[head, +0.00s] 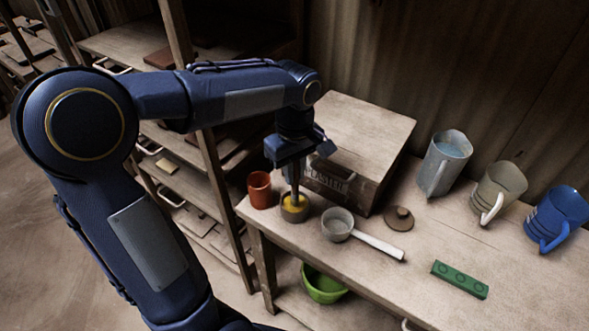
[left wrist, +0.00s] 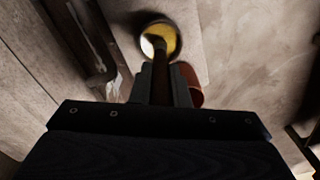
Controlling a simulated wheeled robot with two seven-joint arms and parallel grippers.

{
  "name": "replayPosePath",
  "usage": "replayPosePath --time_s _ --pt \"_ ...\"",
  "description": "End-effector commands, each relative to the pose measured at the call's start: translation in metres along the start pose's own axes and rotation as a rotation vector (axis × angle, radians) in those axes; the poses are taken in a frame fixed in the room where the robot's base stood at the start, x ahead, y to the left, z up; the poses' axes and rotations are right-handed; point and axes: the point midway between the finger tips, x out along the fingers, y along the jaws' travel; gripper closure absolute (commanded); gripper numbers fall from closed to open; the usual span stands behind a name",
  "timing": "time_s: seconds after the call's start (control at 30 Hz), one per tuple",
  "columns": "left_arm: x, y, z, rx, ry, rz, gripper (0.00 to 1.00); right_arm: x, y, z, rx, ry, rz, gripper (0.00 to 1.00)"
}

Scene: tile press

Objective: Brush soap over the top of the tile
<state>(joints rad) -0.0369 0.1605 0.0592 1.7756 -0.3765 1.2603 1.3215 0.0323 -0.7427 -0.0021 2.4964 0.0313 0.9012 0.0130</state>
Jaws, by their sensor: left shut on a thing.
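My left gripper (head: 294,170) is shut on a thin upright brush (head: 295,189), above the left end of the bench. The brush's lower end is inside a small round pot (head: 294,216) with yellow contents. In the left wrist view, the brush's brown handle (left wrist: 161,80) runs from between the fingers to the pot (left wrist: 172,28), and its tip is hard to make out. A green oblong block with round marks (head: 460,279), which may be the tile, lies flat at the front right of the bench. My right gripper is not in view.
An orange cup (head: 260,190) stands left of the pot. A grey ladle-like pan (head: 337,225) with a white handle, a brown knobbed disc (head: 399,219) and a wooden box (head: 355,135) are nearby. Several jugs (head: 443,165) stand at the back right. A green bowl (head: 322,287) sits below.

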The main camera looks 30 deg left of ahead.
Motion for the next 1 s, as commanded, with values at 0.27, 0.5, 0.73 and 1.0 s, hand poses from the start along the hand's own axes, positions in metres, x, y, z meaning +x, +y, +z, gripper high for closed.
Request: replayPosePath --time_s 0.27,0.5,0.73,1.0 --pt "0.001 -0.001 0.001 0.000 -0.002 -0.004 1.00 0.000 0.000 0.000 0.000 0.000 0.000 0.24" --pt "-0.016 -0.001 0.000 0.000 -0.002 -0.003 1.00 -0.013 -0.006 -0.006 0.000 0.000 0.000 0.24" --pt "-0.035 0.000 0.000 0.000 -0.001 -0.002 1.00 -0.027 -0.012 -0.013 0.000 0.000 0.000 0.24" --pt "-0.057 0.000 0.000 -0.001 -0.001 -0.001 1.00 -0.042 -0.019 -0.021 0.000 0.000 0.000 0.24"
